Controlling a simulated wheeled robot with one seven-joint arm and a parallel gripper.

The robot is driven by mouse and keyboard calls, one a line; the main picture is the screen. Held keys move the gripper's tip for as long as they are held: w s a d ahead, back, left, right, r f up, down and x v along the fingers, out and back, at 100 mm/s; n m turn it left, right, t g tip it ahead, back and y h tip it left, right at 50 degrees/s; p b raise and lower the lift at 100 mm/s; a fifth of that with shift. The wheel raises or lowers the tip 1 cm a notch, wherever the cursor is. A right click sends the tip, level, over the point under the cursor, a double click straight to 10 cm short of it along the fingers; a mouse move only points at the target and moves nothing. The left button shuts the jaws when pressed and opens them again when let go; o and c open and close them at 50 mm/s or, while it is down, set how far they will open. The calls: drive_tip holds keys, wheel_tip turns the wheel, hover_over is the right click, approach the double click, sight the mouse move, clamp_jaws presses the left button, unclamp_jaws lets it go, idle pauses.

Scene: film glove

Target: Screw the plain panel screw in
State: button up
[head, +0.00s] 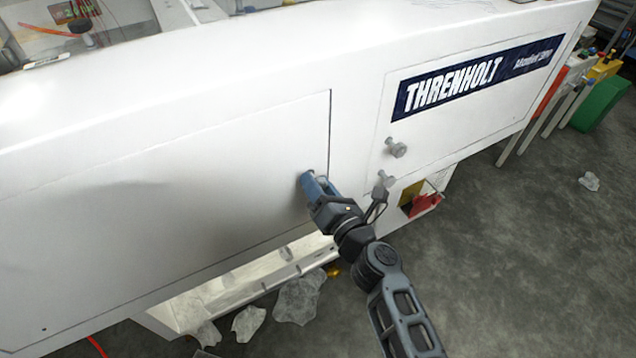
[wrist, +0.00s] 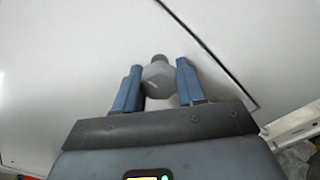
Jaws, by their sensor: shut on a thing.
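The plain white panel (head: 200,190) is on the left front of the machine, bounded by a thin dark seam. My gripper (head: 308,178) is at its right edge, fingertips close to the panel face. In the wrist view my gripper (wrist: 157,76) has its two blue fingers on either side of a grey screw (wrist: 158,78) with a faceted head, and is shut on it. The screw's narrower end points at the white panel, left of the dark seam. In the head view the fingers mostly hide the screw. I cannot tell how deep it sits.
Right of the seam is a panel with a THRENHOLT label (head: 450,88). A grey knob (head: 397,148) sticks out of it, with another knob (head: 385,180) below. Crumpled clear film (head: 298,298) lies beneath the machine. The grey floor (head: 530,270) is mostly clear at right.

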drive_tip(key=shift+f, duration=0.25)
drive_tip(key=o, duration=0.8)
drive_tip(key=shift+c, duration=0.2)
drive_tip(key=o, duration=0.3)
drive_tip(key=shift+r, duration=0.15)
drive_tip(key=v, duration=0.7)
drive_tip(key=shift+s+d, duration=0.2)
drive_tip(key=shift+s, duration=0.15)
